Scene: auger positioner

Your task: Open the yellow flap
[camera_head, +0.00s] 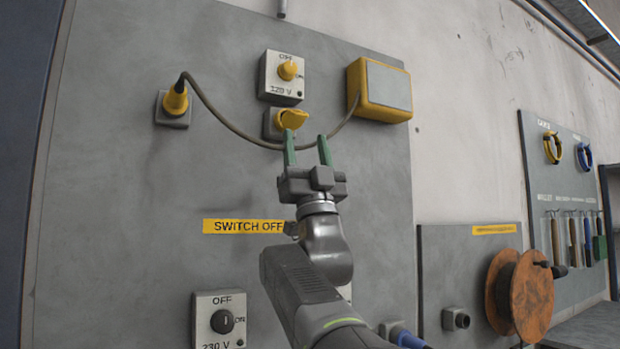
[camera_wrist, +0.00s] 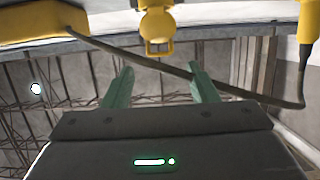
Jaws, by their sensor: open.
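In the wrist view the gripper (camera_wrist: 160,72) points toward the flap with a visible gap.
A dark cable (camera_head: 225,120) hangs from the yellow plug (camera_head: 176,101) to the yellow box (camera_head: 380,90), crossing near my fingertips. A 230 V switch (camera_head: 221,320) is lower left.

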